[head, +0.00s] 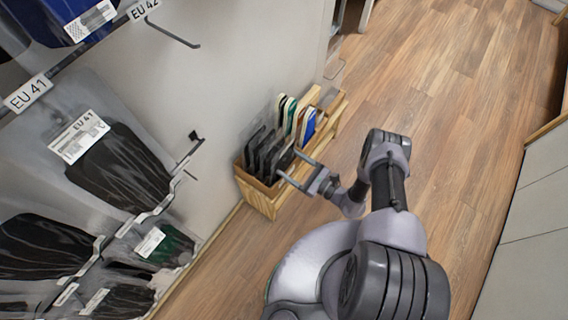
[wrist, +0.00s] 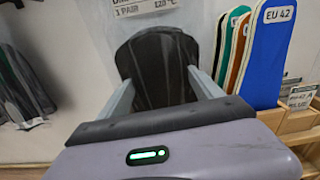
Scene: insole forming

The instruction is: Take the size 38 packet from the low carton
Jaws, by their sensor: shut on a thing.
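The low carton (head: 259,202) is a long wooden box on the floor against the wall in the head view. Dark packets (head: 262,150) stand in its near half. My gripper (head: 288,162) reaches over the carton's right side at these packets. In the wrist view my gripper (wrist: 157,80) is shut on a clear packet (wrist: 160,62) with a dark insole pair inside. The packet is upright between the fingers. Its label is cut off at the top, showing "1 PAIR" and "120°C"; its size cannot be read. I cannot tell whether the packet is clear of the carton.
Upright coloured boards stand in the carton's far half, including a blue one marked EU 42 (wrist: 270,55). Hooks on the left wall hold larger packets, one labelled EU 41 (head: 118,165). A bare hook (head: 172,32) sticks out above. The wood floor (head: 440,130) to the right is clear.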

